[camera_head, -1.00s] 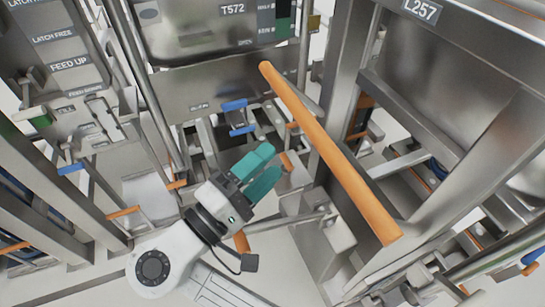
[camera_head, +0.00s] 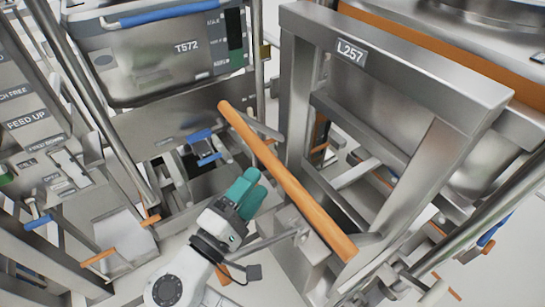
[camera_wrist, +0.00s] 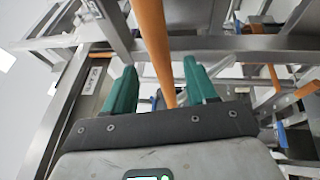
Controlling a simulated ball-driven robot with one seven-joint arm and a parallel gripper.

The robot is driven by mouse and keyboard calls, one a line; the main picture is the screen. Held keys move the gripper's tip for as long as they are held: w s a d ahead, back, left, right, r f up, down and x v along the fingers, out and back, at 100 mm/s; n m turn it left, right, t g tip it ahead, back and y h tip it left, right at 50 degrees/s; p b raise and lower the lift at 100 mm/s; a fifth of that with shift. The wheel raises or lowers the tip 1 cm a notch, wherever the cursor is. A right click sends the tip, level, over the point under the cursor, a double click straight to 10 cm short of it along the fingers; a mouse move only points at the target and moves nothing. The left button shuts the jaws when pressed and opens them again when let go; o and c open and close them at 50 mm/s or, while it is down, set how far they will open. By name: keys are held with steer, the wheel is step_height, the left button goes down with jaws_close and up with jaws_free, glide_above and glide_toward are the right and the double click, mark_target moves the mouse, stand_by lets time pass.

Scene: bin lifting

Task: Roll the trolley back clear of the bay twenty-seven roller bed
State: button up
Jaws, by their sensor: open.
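A steel frame labelled L257 (camera_head: 350,52) stands at the right in the head view. A long orange handle bar (camera_head: 285,180) slants in front of it, its near end beside the frame. I take this to be the trolley. It also shows in the wrist view as an orange bar (camera_wrist: 153,45) running between and beyond the fingers. My gripper (camera_head: 247,196), with teal fingers, is open, left of the bar in the head view. Its fingers (camera_wrist: 160,88) are apart with nothing clamped. A grey bin labelled T572 (camera_head: 150,65) sits at the upper left. No bay twenty-seven sign is readable.
A panel reading "FEED UP" (camera_head: 27,122) and steel posts stand at the left. Blue-handled parts (camera_head: 203,145) are below the bin. Orange levers (camera_head: 98,257) stick out at the lower left. Bare floor (camera_head: 480,270) shows at the lower right, among steel rails.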

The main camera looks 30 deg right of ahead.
mark_target(273, 162)
steer(key=p+x, duration=0.1)
steer(key=x, duration=0.6)
steer(key=shift+d, duration=0.1)
jaws_close()
stand_by(0.4)
